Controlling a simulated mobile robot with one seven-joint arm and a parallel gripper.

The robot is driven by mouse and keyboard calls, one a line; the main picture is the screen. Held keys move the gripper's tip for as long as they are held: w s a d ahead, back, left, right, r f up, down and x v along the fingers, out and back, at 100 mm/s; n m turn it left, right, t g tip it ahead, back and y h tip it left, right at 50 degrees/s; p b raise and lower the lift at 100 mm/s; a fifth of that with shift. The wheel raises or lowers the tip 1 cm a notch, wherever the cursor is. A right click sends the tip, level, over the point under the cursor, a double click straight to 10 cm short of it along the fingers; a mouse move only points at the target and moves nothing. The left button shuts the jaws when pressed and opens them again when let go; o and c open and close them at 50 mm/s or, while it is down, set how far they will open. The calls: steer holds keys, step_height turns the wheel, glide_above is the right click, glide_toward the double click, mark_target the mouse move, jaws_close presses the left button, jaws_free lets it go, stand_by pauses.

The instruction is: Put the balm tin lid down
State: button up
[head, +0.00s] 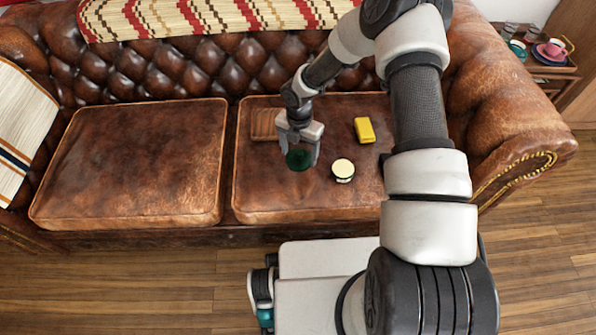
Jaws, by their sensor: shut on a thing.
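My gripper (299,150) points down over the right seat cushion of the brown leather sofa. It is shut on the dark green balm tin lid (298,160), a round disc between its fingertips. Whether the lid touches the cushion or hangs above it I cannot tell. The open balm tin (343,170), round with a pale cream top, stands on the right cushion (290,200) just to the right of my gripper, apart from it.
A yellow block (364,130) lies behind and right of the tin. A brown wooden piece (264,124) lies at the cushion's back left. The left cushion (135,160) is bare. A side table (545,66) with dishes stands at the far right.

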step_height(320, 180, down, 8)
steer(key=shift+f+b, duration=0.25)
steer(key=shift+b, duration=0.8)
steer(key=shift+f, duration=0.2)
steer(key=o, duration=1)
